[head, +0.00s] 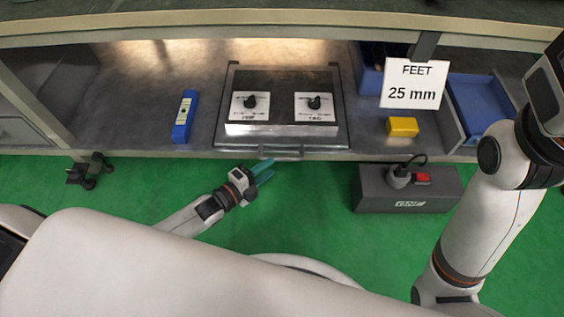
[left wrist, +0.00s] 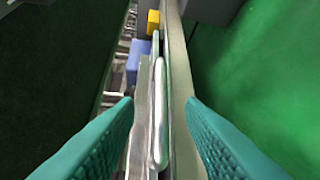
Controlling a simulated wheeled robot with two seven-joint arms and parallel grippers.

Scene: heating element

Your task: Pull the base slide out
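The base slide (head: 238,83) is a dark metal tray on the lower shelf, carrying a unit with two black knobs (head: 282,114). Its handle (head: 273,154) is a metal bar at the shelf's front edge. My left gripper (head: 264,171) is just in front of and below the handle's left part, fingers pointing right. In the left wrist view the teal fingers (left wrist: 160,130) stand apart, with the bar handle (left wrist: 159,110) in line between them; I see no contact. My right gripper is not in view; only part of my right arm shows at the right.
A blue device (head: 185,117) lies left of the slide. A yellow block (head: 402,127), a blue bin (head: 480,105) and a "FEET 25 mm" sign (head: 412,84) are to the right. A dark grey socket box (head: 405,188) stands on the green floor. Floor before the slide is clear.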

